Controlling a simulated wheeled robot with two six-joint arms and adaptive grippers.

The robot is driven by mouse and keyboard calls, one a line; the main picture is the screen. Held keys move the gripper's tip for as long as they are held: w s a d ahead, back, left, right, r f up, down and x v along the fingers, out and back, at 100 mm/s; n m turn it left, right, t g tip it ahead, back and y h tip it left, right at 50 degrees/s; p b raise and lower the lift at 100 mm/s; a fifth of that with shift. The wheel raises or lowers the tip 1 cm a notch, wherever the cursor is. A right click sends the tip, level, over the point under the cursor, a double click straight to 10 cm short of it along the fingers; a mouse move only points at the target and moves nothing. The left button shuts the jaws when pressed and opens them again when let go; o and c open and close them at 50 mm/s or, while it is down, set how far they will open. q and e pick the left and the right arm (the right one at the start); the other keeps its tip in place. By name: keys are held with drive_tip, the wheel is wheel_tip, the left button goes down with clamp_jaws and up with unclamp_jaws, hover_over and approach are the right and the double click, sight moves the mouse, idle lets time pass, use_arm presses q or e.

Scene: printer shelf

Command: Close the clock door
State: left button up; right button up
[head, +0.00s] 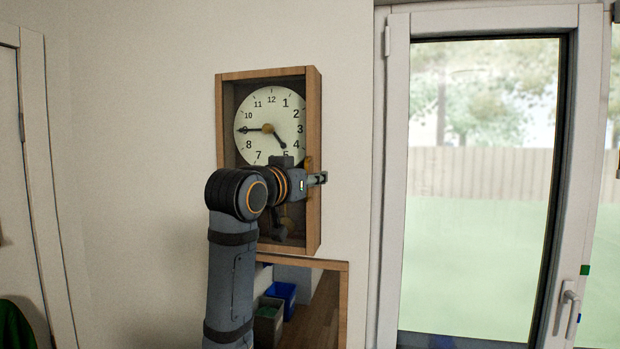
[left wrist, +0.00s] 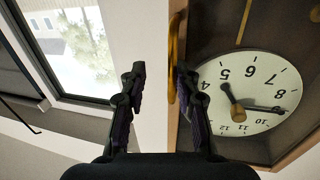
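The clock (head: 311,110) is a tall wooden wall case with a round white dial (head: 270,124). Its front frame looks about flush with the case in the head view; I cannot tell whether the door is fully shut. A brass-coloured handle (left wrist: 173,62) shows on the case's edge in the left wrist view, where the dial appears upside down. My left gripper (head: 319,179) is at the case's right edge, low beside the dial, and hides part of the front. Its two fingers (left wrist: 160,95) are apart with nothing between them. My right gripper is not in view.
A mirror with a wooden frame (head: 344,300) hangs below the clock and shows bins in it. A white-framed glass door (head: 397,170) stands to the right. The wall (head: 140,120) left of the clock is bare.

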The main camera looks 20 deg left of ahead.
use_arm(q)
drive_tip(key=s+a, duration=0.1)
drive_tip(key=s, duration=1.1)
